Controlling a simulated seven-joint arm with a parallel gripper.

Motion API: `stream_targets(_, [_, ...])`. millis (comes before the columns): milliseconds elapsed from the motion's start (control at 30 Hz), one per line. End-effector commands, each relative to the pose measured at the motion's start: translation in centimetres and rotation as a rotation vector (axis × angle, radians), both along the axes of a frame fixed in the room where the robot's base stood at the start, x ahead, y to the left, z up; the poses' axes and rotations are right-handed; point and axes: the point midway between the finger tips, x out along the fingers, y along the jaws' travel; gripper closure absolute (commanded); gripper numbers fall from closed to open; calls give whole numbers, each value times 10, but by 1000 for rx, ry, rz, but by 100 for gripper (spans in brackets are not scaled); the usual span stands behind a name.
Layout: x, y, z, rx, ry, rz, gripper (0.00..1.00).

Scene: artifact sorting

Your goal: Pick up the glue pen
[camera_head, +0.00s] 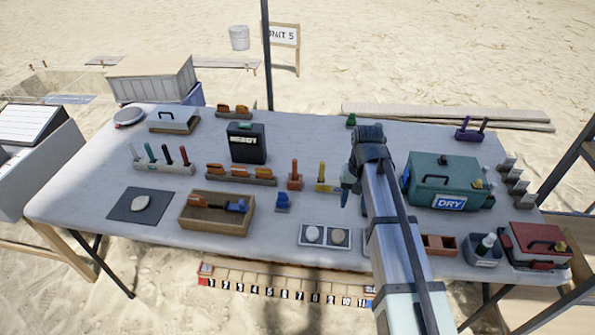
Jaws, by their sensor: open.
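No thing is plainly marked as the glue pen, and I cannot tell which one it is. A pale rack (178,170) at the left holds several upright pens with green, teal, dark and red tops. A yellow upright tool (321,172) stands in a holder at mid-table, beside an orange upright one (295,177). A white-capped bottle (487,242) stands in a grey holder at the front right. My gripper (344,200) points down just right of the yellow tool, open, with nothing seen in it. My arm hides part of the table behind it.
A wooden tray (182,222) with tools, a dark mat (123,208) and a black box (247,156) lie left. A green DRY case (418,168) and red box (520,232) stand right. The table (80,190) has bare patches between things.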

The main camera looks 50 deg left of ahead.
Motion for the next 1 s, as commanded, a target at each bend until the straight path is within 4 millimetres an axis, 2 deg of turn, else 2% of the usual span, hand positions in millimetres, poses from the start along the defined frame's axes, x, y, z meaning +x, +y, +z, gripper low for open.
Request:
stream_targets(33, [7, 49, 17, 8, -13, 35, 51])
stream_targets(100, [6, 94, 37, 17, -28, 74, 51])
stream_targets(200, [-1, 151, 63, 28, -45, 125, 51])
stream_targets(300, [-11, 195, 85, 36, -59, 166, 51])
stream_targets(400, [-20, 224, 102, 44, -69, 194, 51])
stream_targets(500, [-25, 239, 110, 47, -74, 209, 51])
stream_targets(667, [-29, 243, 108, 48, -76, 215, 51])
stream_targets(767, [-29, 242, 98, 48, -76, 215, 51])
stream_targets(1000, [-29, 241, 58, 48, -76, 214, 51])
